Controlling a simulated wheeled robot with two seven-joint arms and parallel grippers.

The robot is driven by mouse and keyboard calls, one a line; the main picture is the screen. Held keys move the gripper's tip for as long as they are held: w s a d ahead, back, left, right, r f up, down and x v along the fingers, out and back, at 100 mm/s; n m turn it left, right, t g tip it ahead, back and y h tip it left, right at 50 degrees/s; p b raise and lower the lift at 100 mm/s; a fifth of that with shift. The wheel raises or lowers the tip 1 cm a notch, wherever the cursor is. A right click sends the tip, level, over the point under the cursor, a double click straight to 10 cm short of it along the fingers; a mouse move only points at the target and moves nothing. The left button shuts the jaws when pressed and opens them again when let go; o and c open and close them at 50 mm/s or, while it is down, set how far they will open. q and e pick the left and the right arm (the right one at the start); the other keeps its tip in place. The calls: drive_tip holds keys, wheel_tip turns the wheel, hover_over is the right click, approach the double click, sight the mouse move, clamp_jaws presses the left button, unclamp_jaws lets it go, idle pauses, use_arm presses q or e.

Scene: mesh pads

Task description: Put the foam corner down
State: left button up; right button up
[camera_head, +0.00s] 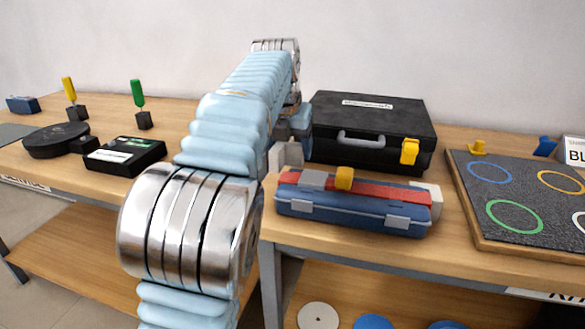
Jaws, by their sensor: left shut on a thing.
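My left arm rises through the middle of the view and bends down at its far end, by the left end of a blue toolbox (350,209) with a red top. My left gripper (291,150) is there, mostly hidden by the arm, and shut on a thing. A pale grey block, which looks like the foam corner (277,158), shows at this spot. I cannot tell whether it touches the toolbox. A similar pale block (432,199) sits at the toolbox's right end. My right gripper is not in view.
A black case (372,122) with a yellow latch stands behind the toolbox. A dark mesh board (528,205) with coloured rings lies at right. A black box (124,155), a round black device (55,140) and two upright tools stand on the left table. The wall is behind.

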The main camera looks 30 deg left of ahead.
sight(290, 166)
use_arm(q)
drive_tip(key=shift+f, duration=2.5)
drive_tip(key=o, duration=1.1)
drive_tip(key=shift+f, duration=0.1)
drive_tip(key=v, duration=1.2)
drive_tip(key=shift+s, duration=0.1)
